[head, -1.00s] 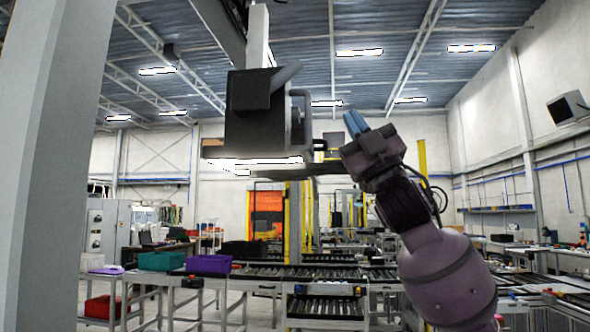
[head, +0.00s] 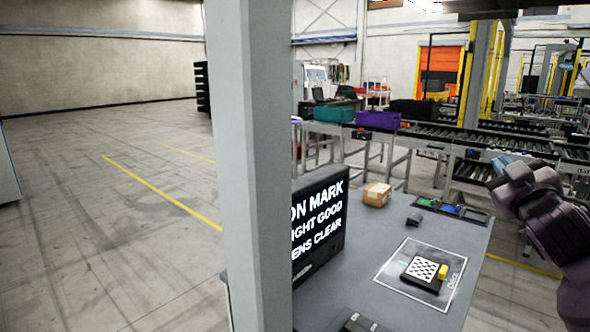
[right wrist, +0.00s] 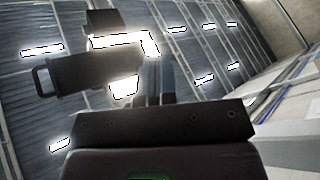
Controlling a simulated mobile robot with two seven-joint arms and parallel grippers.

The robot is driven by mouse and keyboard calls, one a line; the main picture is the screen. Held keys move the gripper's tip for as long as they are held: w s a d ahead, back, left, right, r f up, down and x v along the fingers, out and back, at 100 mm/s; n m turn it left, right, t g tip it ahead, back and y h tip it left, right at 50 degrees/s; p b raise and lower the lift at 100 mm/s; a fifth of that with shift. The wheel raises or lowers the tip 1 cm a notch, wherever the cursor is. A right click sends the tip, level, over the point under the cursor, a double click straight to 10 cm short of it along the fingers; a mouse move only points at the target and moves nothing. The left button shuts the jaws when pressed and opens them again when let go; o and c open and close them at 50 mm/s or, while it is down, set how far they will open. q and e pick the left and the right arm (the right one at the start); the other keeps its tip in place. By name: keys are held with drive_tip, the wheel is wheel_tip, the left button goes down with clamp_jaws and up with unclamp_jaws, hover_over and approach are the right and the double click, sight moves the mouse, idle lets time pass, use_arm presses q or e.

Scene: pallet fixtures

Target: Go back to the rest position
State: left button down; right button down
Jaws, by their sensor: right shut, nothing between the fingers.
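My right gripper (head: 507,163) is at the right side of the head view, with blue fingertips pointing left. Its fingers are shut together and hold nothing. It is raised beyond the right edge of the grey worktable (head: 390,255), apart from anything on it. In the right wrist view the shut fingers (right wrist: 160,85) point up toward the ceiling, near a dark fixture with bright lamps (right wrist: 120,40). My left gripper is out of both current views.
A grey post (head: 250,170) stands in front of the table. Roller conveyors stand behind. Open floor (head: 110,220) lies left.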

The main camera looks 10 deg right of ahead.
drive_tip(key=s+a+f+m+g+y, duration=0.1)
drive_tip(key=s+a+f+g, duration=0.15)
drive_tip(key=f, duration=0.75)
drive_tip(key=s+a+f+m+g, duration=0.15)
drive_tip(key=s+f+g, duration=0.25)
drive_tip(key=f, duration=0.6)
drive_tip(key=s+a+f+g+y, duration=0.1)
drive_tip(key=s+a+f+g, duration=0.25)
drive_tip(key=f, duration=0.55)
drive_tip(key=s+a+f+m+g+y, duration=0.1)
drive_tip(key=s+a+f+g+y, duration=0.15)
drive_tip(key=s+a+f, duration=0.5)
drive_tip(key=s+a+f+g+y, duration=0.1)
drive_tip(key=s+a+f+g, duration=0.35)
drive_tip(key=s, duration=0.65)
drive_tip(key=w+f+t, duration=0.7)
drive_tip(key=f+t, duration=0.1)
drive_tip(key=f, duration=0.3)
drive_tip(key=shift+w+f+n, duration=0.15)
drive_tip(key=shift+w+n, duration=0.2)
